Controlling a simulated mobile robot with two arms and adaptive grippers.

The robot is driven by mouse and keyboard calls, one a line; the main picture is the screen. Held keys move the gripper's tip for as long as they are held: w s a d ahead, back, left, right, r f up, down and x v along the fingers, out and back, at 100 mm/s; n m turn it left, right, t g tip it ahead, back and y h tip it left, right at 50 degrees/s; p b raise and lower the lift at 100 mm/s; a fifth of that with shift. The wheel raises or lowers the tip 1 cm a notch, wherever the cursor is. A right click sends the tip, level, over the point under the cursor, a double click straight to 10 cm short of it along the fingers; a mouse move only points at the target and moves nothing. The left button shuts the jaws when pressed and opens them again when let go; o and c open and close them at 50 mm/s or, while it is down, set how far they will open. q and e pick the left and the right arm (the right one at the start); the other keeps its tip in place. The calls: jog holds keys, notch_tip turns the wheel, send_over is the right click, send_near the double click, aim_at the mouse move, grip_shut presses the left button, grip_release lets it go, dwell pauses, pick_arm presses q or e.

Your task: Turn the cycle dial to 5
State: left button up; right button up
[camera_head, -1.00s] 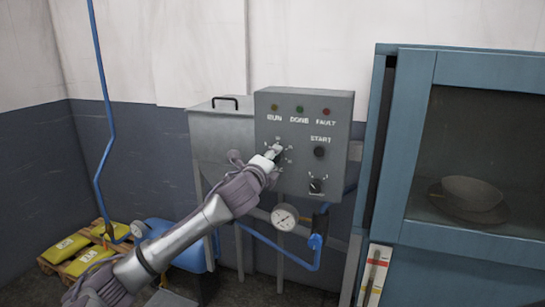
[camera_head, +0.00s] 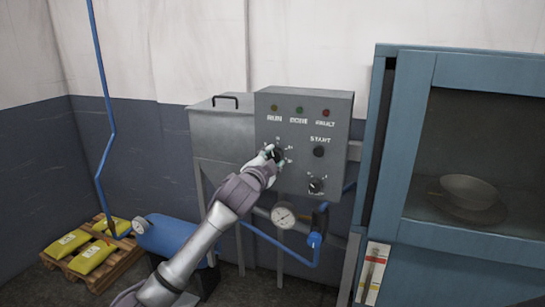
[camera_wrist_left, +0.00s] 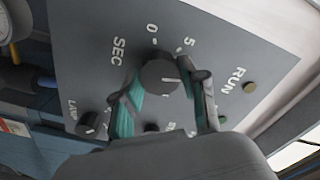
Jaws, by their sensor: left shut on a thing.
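The cycle dial is a dark round knob (camera_head: 281,154) on the grey control panel (camera_head: 336,112), below the RUN lamp. The left wrist view shows it up close (camera_wrist_left: 160,74), with "0", "5" and "SEC" printed around it. A pale line on its face points right in that view, turned away from the 5. My left gripper (camera_head: 271,151) is at the dial. In the left wrist view its teal-padded fingers (camera_wrist_left: 163,92) are on either side of the knob, shut on it. The fingers hide part of the scale. My right gripper is not in view.
A START button (camera_head: 319,151) and a lower LAMP knob (camera_head: 316,185) are to the right of the dial. A pressure gauge (camera_head: 283,215) and blue pipe hang below the panel. A blue cabinet (camera_head: 400,150) stands close on the right.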

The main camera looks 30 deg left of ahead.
pick_arm(q)
jog(key=n+p, duration=0.1)
jog(key=n, duration=0.3)
jog(key=shift+n+p, duration=0.3)
jog(key=n+p, duration=0.1)
jog(key=n, duration=0.3)
jog(key=shift+f+p, duration=0.1)
jog(key=shift+p, duration=0.2)
jog(key=shift+n, duration=0.3)
jog(key=o, duration=1.1)
jog(key=shift+o, duration=0.2)
jog(key=v, duration=1.2)
